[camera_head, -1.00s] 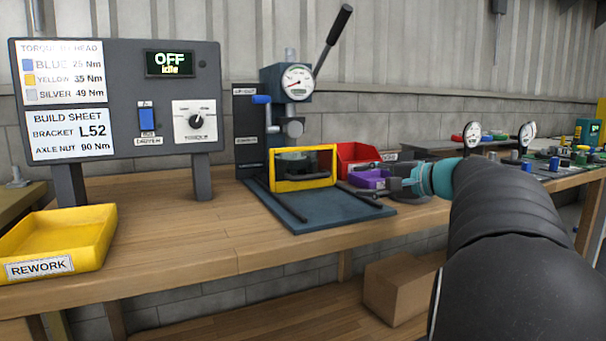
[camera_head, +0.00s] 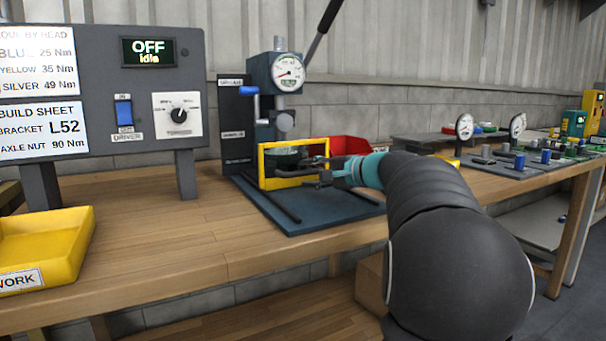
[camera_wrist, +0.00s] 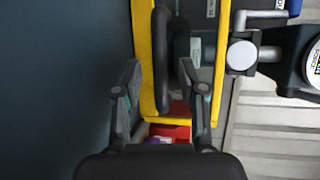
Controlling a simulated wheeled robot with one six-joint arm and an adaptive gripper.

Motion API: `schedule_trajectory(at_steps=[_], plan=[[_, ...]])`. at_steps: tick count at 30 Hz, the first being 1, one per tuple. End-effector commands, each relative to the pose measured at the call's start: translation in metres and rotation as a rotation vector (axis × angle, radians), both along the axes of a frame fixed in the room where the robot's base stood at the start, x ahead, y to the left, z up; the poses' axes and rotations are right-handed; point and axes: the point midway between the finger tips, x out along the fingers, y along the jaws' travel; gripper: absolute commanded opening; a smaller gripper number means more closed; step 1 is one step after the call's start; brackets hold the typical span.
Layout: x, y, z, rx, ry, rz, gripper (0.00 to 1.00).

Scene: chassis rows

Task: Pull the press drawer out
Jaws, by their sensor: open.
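The press (camera_head: 288,75) stands on the bench with a dark blue base plate (camera_head: 318,212) in front. The drawer's yellow frame (camera_head: 263,170) sits at the press above this plate, and it also fills the middle of the wrist view (camera_wrist: 222,40). A dark rounded bar (camera_wrist: 162,50), apparently the drawer handle, runs along the frame in the wrist view. My gripper (camera_head: 322,172) is at the right end of the yellow frame. Its open fingers (camera_wrist: 165,85) lie either side of the bar's near end in the wrist view; I cannot tell whether they touch it.
A red bin (camera_head: 350,146) stands right behind my gripper. The press lever (camera_head: 322,32) rises above. A control panel (camera_head: 110,90) and yellow rework tray (camera_head: 45,245) are left. Gauges (camera_head: 465,126) and small parts lie to the right. The bench front (camera_head: 200,235) is clear.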

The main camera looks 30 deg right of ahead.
Motion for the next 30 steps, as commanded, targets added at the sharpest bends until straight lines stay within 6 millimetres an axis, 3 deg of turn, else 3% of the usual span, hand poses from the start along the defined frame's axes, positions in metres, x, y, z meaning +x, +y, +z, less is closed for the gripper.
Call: schedule_trajectory(at_steps=[6,17,18,23,30], plan=[[0.021,0.010,-0.005,0.000,0.000,0.001,0.41],[0.025,0.012,-0.005,-0.001,0.000,-0.001,0.41],[0.025,0.012,-0.005,-0.001,0.000,-0.001,0.39],[0.025,0.012,-0.005,-0.001,0.000,-0.001,0.00],[0.025,0.012,-0.005,-0.001,0.000,-0.001,0.00]])
